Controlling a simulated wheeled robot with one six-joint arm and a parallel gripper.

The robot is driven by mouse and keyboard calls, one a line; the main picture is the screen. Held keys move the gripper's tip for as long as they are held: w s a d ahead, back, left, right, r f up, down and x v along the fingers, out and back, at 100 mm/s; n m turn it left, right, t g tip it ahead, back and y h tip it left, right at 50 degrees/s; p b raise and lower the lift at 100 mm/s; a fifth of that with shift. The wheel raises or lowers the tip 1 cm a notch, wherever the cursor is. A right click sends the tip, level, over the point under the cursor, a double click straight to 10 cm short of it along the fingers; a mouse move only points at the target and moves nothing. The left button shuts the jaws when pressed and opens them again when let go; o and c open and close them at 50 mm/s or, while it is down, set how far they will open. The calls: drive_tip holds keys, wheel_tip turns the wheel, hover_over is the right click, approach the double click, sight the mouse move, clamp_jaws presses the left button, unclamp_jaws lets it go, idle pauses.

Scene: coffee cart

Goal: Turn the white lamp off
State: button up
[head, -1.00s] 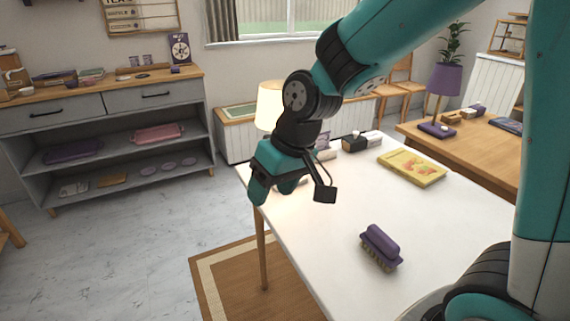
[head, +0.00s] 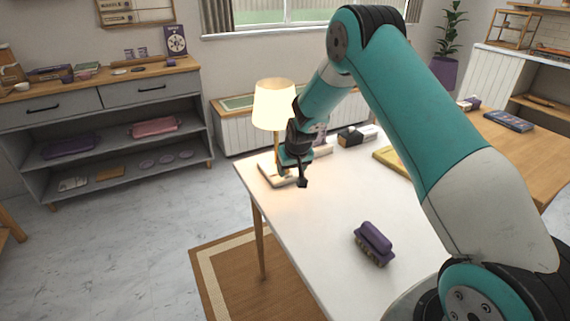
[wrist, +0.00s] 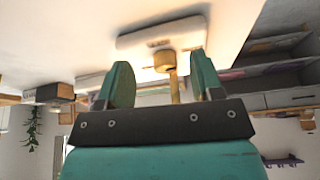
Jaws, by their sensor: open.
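The white lamp (head: 273,104) stands at the far left corner of the white table, its cream shade glowing. Its pale base (head: 268,174) is partly hidden behind my gripper (head: 290,174). In the wrist view, the picture is upside down and my gripper (wrist: 160,63) is open and empty. The lamp's white base (wrist: 135,40) lies just beyond the fingertips, with small dark marks on its top. The brass-coloured stem (wrist: 173,82) appears between the two fingers. I cannot tell whether a finger touches the lamp.
A yellow book (head: 390,160) is partly hidden by my arm. A dark-and-white box (head: 350,136) stands to the right of the lamp. The front left of the table is clear.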

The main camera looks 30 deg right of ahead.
drive_tip(key=w, duration=0.4)
drive_tip(key=shift+w+d, duration=0.25)
drive_tip(key=shift+d, duration=0.05)
drive_tip(key=shift+p+x, duration=0.3)
drive_tip(key=shift+x, duration=0.8)
drive_tip(key=shift+w+f, duration=0.1)
drive_tip(key=shift+f, duration=0.3)
